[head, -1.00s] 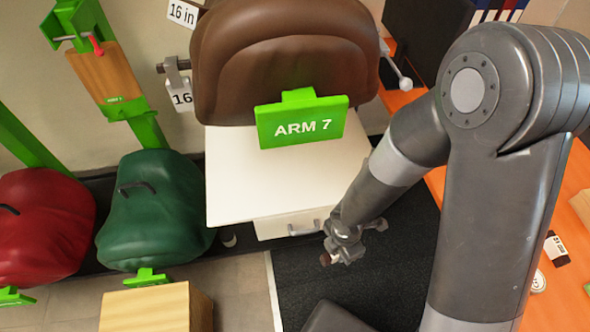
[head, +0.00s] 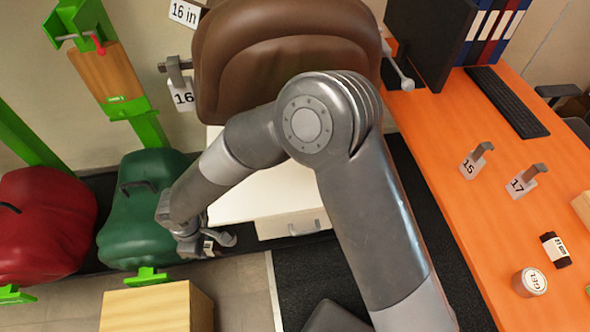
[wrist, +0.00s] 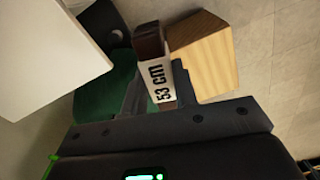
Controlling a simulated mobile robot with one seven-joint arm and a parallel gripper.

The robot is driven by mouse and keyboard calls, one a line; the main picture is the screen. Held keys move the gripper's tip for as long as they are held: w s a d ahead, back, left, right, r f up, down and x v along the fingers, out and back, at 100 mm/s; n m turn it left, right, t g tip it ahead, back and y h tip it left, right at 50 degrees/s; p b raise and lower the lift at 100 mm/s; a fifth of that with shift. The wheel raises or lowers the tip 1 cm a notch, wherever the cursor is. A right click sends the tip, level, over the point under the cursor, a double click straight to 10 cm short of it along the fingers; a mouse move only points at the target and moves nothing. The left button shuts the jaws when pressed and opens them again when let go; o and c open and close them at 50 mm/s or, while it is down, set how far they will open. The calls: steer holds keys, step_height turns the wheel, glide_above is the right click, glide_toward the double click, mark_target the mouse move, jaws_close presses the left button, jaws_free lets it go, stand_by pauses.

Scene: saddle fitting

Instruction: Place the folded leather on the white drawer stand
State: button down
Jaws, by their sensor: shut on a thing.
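The folded leather (wrist: 150,42) is a dark brown strip with a white "53 cm" label, standing out between my fingers in the wrist view. My gripper (wrist: 152,88) is shut on it. In the head view my gripper (head: 207,245) is off the front left corner of the white drawer stand (head: 232,206), near the green saddle, and the leather there is mostly hidden. The stand has a flat white top, partly covered by my arm, and a drawer front (head: 290,224) with a grey handle. The stand's white edge (wrist: 50,45) shows at upper left in the wrist view.
A large brown saddle (head: 290,50) is above the stand's back. A green saddle (head: 140,215) is left of my gripper, and a wooden box (head: 150,308) is below it. The orange desk (head: 450,170) at right holds hooks tagged 15 and 17.

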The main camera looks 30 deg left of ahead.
mark_target(208, 242)
steer(key=w+f+m, duration=0.1)
steer(key=w+a+f+m, duration=0.1)
steer(key=f, duration=0.1)
steer(key=shift+f, duration=0.2)
steer(key=w+a+f+m, duration=0.1)
steer(key=w, duration=0.6)
steer(key=w+a+f+m, duration=0.1)
steer(key=w+a+m, duration=0.1)
steer(key=w, duration=0.5)
steer(key=w+a+f+m, duration=0.1)
steer(key=w+f, duration=0.1)
steer(key=w, duration=0.4)
steer(key=shift+w+a, duration=0.25)
steer(key=shift+w, duration=0.15)
steer(key=w+a+r, duration=0.3)
steer(key=w+a, duration=0.1)
steer(key=w, duration=0.3)
steer(key=shift+m, duration=0.3)
steer(key=shift+d+f, duration=0.15)
steer(key=shift+f, duration=3.9)
steer(key=c, duration=1.1)
jaws_free()
steer(key=shift+f, duration=0.1)
steer(key=shift+c, duration=0.2)
